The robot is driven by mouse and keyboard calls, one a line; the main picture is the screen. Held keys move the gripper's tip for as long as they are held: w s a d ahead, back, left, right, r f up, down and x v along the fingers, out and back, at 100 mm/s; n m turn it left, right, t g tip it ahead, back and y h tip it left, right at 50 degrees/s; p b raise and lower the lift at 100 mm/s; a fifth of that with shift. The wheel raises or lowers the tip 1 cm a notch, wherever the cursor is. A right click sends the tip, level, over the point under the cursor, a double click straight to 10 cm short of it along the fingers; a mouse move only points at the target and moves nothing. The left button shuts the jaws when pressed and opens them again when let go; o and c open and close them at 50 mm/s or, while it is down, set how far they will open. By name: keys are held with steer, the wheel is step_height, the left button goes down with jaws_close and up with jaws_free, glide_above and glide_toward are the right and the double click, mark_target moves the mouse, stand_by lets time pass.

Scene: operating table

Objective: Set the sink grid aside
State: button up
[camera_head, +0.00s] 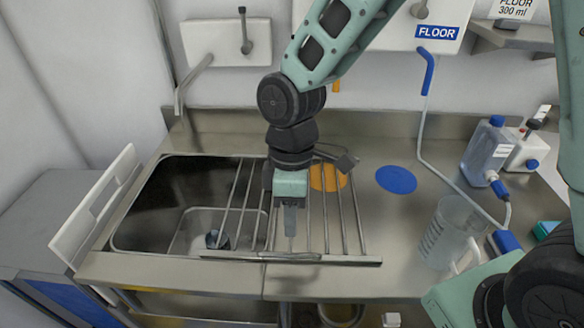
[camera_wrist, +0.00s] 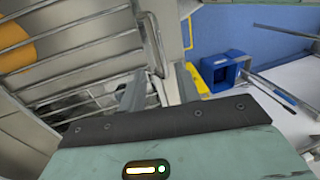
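The sink grid (camera_head: 342,218) is a rack of metal bars. It lies across the right part of the sink basin (camera_head: 160,200) and onto the counter beside it. My gripper (camera_head: 290,248) points down at the middle of the grid's front rail. In the wrist view, my two fingers (camera_wrist: 161,88) stand apart, one on each side of the rail (camera_wrist: 154,45), with a gap between them. The grid's bars also show at the left of the wrist view (camera_wrist: 75,68). Contact between the fingertips and the rail cannot be made out.
An orange disc (camera_head: 328,177) lies under the grid, and a blue disc (camera_head: 396,180) lies to its right. A clear measuring jug (camera_head: 450,232) and a bottle (camera_head: 484,150) stand at the right. A white board (camera_head: 100,205) stands along the sink's left side. A tap (camera_head: 192,82) rises behind.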

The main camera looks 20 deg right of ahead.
step_height(320, 180, up, 10)
steer(key=w, duration=0.1)
steer(key=shift+w+d+f, duration=0.15)
steer(key=shift+w+d, duration=0.2)
steer(key=shift+d, duration=0.05)
steer(key=s+d+f+m+t, duration=0.2)
steer(key=s+m, duration=0.4)
steer(key=s, duration=0.7)
steer(key=shift+s, duration=0.25)
stand_by(0.3)
